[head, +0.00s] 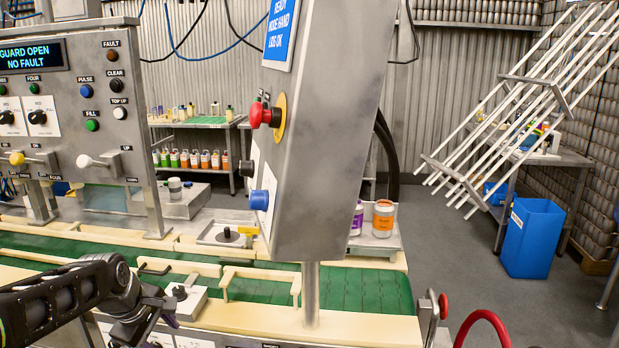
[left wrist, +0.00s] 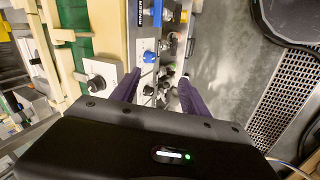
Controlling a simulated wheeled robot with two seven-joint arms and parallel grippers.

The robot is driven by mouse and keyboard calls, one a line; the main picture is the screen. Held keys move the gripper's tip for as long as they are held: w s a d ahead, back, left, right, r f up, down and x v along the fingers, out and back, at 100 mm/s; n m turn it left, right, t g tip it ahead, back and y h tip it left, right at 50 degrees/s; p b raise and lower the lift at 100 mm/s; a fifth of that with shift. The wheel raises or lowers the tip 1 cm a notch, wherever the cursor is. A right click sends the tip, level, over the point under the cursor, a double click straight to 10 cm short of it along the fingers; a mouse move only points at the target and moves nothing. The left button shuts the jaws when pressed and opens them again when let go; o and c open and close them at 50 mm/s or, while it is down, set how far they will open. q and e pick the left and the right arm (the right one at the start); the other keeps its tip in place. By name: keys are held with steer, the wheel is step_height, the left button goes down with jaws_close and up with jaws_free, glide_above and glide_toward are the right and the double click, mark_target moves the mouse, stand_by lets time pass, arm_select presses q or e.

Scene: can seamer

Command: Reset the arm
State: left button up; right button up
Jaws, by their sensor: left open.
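My left arm (head: 75,295) comes in from the left in the head view, low over the front edge of the green conveyor. Its gripper is mostly hidden behind the wrist there. In the left wrist view the two dark purple fingers of my left gripper (left wrist: 160,80) are spread apart with nothing between them. Beyond them are a blue knob (left wrist: 149,56) and small items on a panel. My right gripper is in neither view.
A green conveyor (head: 370,290) with cream rails runs across the front. A grey control post (head: 335,130) with a red stop button (head: 265,115) stands upright in the middle. A panel (head: 75,120) stands at left. A blue bin (head: 532,238) is on the open floor at right.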

arm_select(q)
steer(key=s+d+f+m+h, duration=0.15)
steer(key=d+f+m, duration=0.35)
steer(key=d+f, duration=0.5)
steer(key=s+d+f+m+h, duration=0.15)
steer(key=d+f+m, duration=0.4)
steer(key=f, duration=0.75)
steer(key=s+d+f+m+g, duration=0.1)
steer(key=s+d+f, duration=0.2)
steer(key=s, duration=0.5)
steer(key=s+d+f+m+g, duration=0.1)
steer(key=s+d+f+g, duration=0.1)
steer(key=s+f, duration=0.4)
steer(key=s+d+f+m+g, duration=0.1)
steer(key=s+d+f, duration=0.3)
steer(key=s, duration=0.7)
steer(key=shift+x, duration=0.85)
steer(key=shift+d, duration=0.15)
